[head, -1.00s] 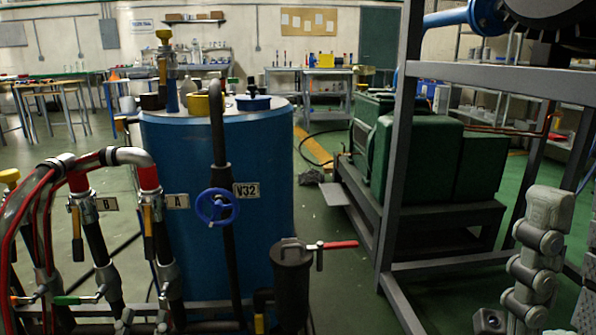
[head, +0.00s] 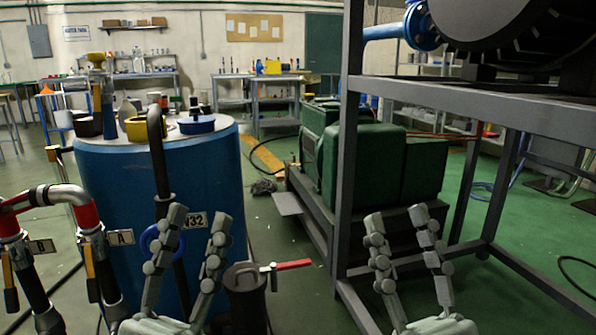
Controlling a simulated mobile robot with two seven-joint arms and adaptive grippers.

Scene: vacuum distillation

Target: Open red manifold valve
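The red valve handle (head: 293,264) sticks out to the right from the top of a dark cylindrical body (head: 245,296) at the lower middle. My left gripper (head: 198,216) is open and empty, just left of the dark cylinder, with its fingers pointing up in front of the blue tank. My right gripper (head: 402,216) is open and empty, to the right of the red handle, in front of the grey frame. Neither gripper touches the red handle. The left gripper's fingers partly hide the blue handwheel (head: 150,243).
The blue tank (head: 215,165) stands behind the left gripper. Pipes with orange-handled valves (head: 88,258) are at the left. A grey metal frame (head: 347,150) with a green machine (head: 365,170) behind it is at the right.

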